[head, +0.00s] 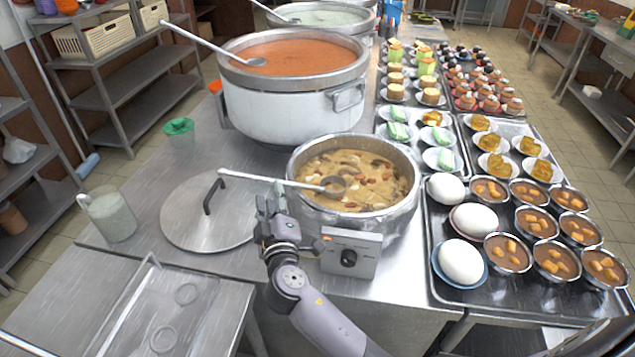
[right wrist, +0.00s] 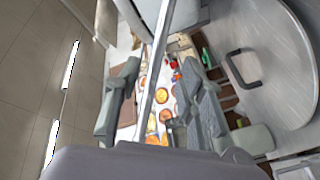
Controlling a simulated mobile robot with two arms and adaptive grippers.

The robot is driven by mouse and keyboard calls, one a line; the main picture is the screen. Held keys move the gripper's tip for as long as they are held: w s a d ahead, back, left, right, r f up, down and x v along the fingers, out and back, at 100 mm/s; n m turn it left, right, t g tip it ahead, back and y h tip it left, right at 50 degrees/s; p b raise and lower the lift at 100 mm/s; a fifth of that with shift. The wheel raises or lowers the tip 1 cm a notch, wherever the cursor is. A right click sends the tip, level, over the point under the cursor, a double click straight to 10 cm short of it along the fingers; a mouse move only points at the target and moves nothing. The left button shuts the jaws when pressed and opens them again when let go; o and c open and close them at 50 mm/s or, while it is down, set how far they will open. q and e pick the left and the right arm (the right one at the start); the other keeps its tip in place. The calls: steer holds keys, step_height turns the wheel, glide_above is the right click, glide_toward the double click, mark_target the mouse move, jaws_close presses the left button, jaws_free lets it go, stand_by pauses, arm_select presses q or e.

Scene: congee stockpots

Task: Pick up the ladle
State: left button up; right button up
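A metal ladle (head: 262,180) rests in the front pot (head: 402,222) of brown congee, its bowl in the food and its long handle sticking out over the left rim. Two other ladles rest in the big orange-congee pot (head: 213,44) and in the pale pot behind (head: 275,12). My right gripper (head: 272,203) is upright at the front ladle's handle, left of the front pot. In the right wrist view its fingers (right wrist: 160,85) are apart, with the handle (right wrist: 158,70) running between them. I cannot tell whether they touch it. My left gripper is not in view.
A round lid (head: 185,225) with a dark handle lies left of the gripper. A cooker control box (head: 350,252) stands close at right. A glass mug (head: 110,215) and green-topped cup (head: 180,130) stand farther left. Trays of filled bowls (head: 440,290) cover the right side.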

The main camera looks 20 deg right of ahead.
mark_target(271, 183)
steer(key=shift+w+d+r, duration=0.1)
steer(key=shift+w+d, duration=0.1)
steer(key=shift+w, duration=0.3)
steer(key=w+p, duration=0.1)
steer(key=w, duration=0.1)
steer(key=w+d+p, duration=0.1)
steer(key=w, duration=0.1)
steer(key=shift+r, duration=0.15)
steer(key=shift+w, duration=0.45)
steer(key=shift+c, duration=0.2)
jaws_close()
